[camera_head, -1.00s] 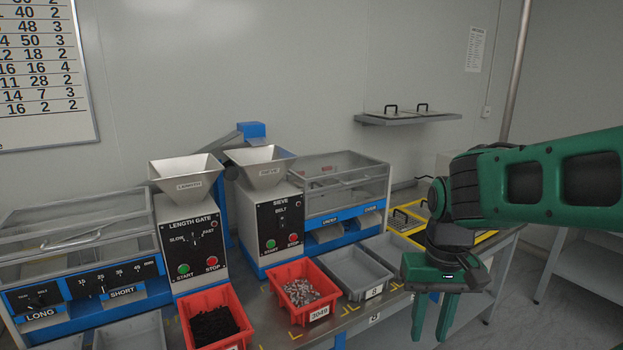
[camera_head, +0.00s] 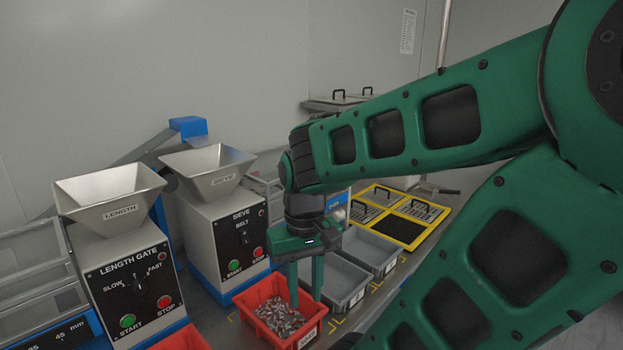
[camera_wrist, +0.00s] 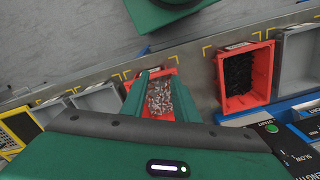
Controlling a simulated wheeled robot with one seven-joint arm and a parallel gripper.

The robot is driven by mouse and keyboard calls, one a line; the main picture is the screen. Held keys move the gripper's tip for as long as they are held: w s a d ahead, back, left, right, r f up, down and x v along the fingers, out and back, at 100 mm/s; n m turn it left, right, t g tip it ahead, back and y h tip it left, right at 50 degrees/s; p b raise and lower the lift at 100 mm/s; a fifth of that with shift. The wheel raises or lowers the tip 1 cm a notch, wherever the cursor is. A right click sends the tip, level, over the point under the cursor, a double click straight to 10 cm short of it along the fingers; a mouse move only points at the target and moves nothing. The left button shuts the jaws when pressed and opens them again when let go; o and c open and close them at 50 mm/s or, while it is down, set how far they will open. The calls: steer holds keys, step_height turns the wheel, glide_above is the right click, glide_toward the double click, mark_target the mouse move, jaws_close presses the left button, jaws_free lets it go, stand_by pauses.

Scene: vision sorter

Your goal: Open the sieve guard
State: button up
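The sieve machine (camera_head: 215,235) stands left of my gripper, with a steel hopper on top and a black panel with green and red buttons. Its clear guard is almost wholly hidden behind my arm; only a small grey edge (camera_head: 263,186) shows right of the hopper. I cannot tell from this whether the guard is open or shut. My gripper (camera_head: 305,292) points down with its fingers apart and nothing seen between them. It overlaps a red bin of metal pieces (camera_head: 262,291). In the wrist view this bin (camera_wrist: 172,74) shows between and beyond the fingertips (camera_wrist: 161,78).
The length gate machine (camera_head: 118,262) stands to the left. Grey bins (camera_head: 340,280) and a yellow-edged rack of handled screens (camera_head: 412,238) lie right of my gripper. A wall shelf (camera_head: 318,104) is behind. A red bin of black pieces (camera_wrist: 222,85) shows in the wrist view.

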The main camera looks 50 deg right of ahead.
steer(key=w+d+n+h, duration=0.3)
steer(key=w+d+h, duration=0.15)
steer(key=d, duration=0.55)
steer(key=w+d+n+h, duration=0.3)
steer(key=w+d+h, duration=0.15)
steer(key=d, duration=0.55)
steer(key=w+d+r+n+t+h, duration=0.4)
steer(key=w+d+r+n+h, duration=0.2)
steer(key=w+d+r+n, duration=0.3)
steer(key=x, duration=0.6)
steer(key=w+x, duration=0.1)
steer(key=x, duration=0.2)
steer(key=shift+w+d+f, duration=0.1)
steer(key=shift+d+f, duration=0.05)
steer(key=shift+f, duration=0.2)
